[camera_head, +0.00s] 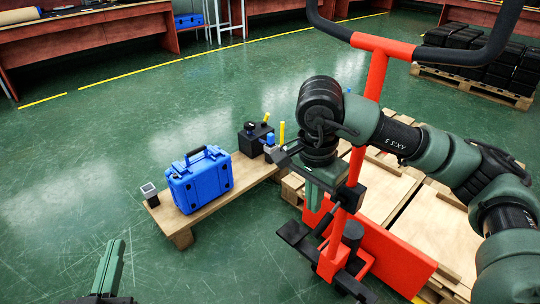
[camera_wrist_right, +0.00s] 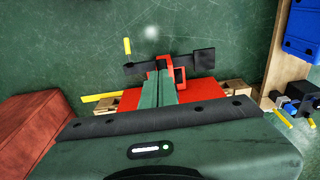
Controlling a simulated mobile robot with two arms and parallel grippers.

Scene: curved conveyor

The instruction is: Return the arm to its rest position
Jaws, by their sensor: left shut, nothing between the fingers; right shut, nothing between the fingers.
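My right arm reaches in from the right, bent, over a wooden pallet. My right gripper (camera_head: 316,196) points down beside the red post of a pallet truck (camera_head: 374,75); its green fingers are together and hold nothing. In the right wrist view the closed fingers (camera_wrist_right: 158,88) show in front of the truck's red and black parts (camera_wrist_right: 200,62); whether they touch cannot be told. My left gripper (camera_head: 112,262) shows at the bottom left, its green fingers shut and empty above the floor. The rest of the left arm is out of view.
A low wooden bench (camera_head: 247,173) holds a blue case (camera_head: 200,180) and a black box (camera_head: 256,138) with small items. A wooden pallet (camera_head: 440,225) lies under my right arm. Stacked black crates (camera_head: 480,55) stand at the back right. The green floor at left is clear.

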